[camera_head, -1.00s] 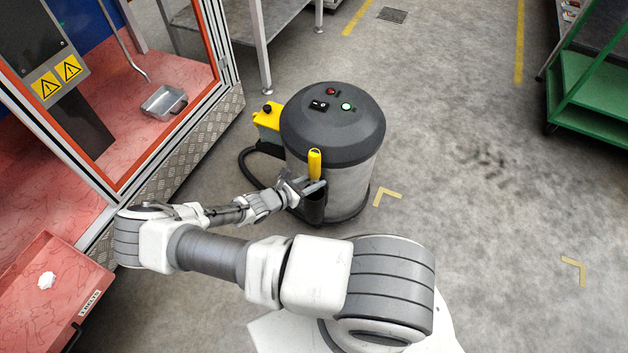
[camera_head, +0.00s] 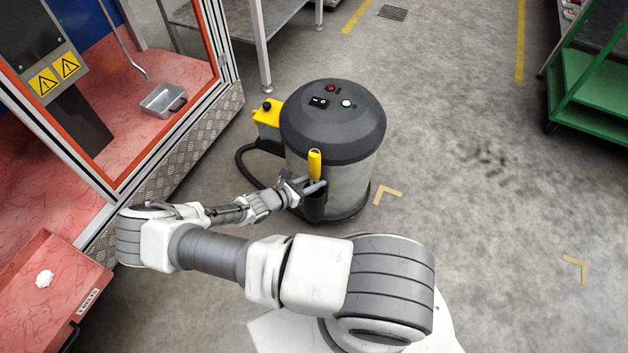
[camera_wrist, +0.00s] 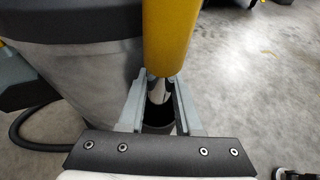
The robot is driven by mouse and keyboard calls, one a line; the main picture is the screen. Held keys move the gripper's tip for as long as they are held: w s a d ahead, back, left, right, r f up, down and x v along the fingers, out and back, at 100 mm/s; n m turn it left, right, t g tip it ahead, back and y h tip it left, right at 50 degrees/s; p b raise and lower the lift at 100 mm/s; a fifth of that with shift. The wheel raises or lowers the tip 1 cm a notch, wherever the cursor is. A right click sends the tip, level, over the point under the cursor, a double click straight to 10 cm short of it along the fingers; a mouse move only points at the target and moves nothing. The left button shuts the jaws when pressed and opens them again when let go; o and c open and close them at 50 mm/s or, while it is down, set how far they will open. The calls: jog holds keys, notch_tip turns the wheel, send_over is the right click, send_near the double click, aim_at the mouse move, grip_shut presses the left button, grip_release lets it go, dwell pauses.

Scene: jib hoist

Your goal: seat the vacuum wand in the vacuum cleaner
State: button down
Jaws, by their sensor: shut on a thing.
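The vacuum cleaner (camera_head: 333,150) stands upright on the floor, with a dark grey lid and a light grey drum. The vacuum wand (camera_head: 314,163) shows as an upright yellow handle at the drum's front. My gripper (camera_head: 309,186) is shut on the wand just below the yellow part. In the wrist view my gripper (camera_wrist: 158,98) has a finger on each side of the wand's thin shaft, under the yellow handle (camera_wrist: 168,35). The dark holder (camera_head: 314,208) is right below the fingers, and its round mouth shows in the wrist view (camera_wrist: 157,118). How deep the shaft sits in it is hidden.
A yellow box (camera_head: 267,115) and a black hose (camera_head: 243,160) are at the cleaner's left. A framed cabinet (camera_head: 190,130) with a red floor stands at the left. A green rack (camera_head: 590,100) is at the right. The floor right of the cleaner is clear.

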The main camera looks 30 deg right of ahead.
jog(key=shift+f, duration=0.4)
jog(key=c, duration=0.5)
grip_release()
jog(key=shift+w, duration=0.1)
jog(key=shift+w+a, duration=0.1)
jog(key=shift+a+r, duration=0.1)
jog(key=p+v, duration=0.1)
jog(key=v, duration=0.4)
jog(key=p+v, duration=0.1)
jog(key=v, duration=0.5)
jog(key=p+v, duration=0.2)
jog(key=v, duration=0.4)
jog(key=shift+s, duration=0.4)
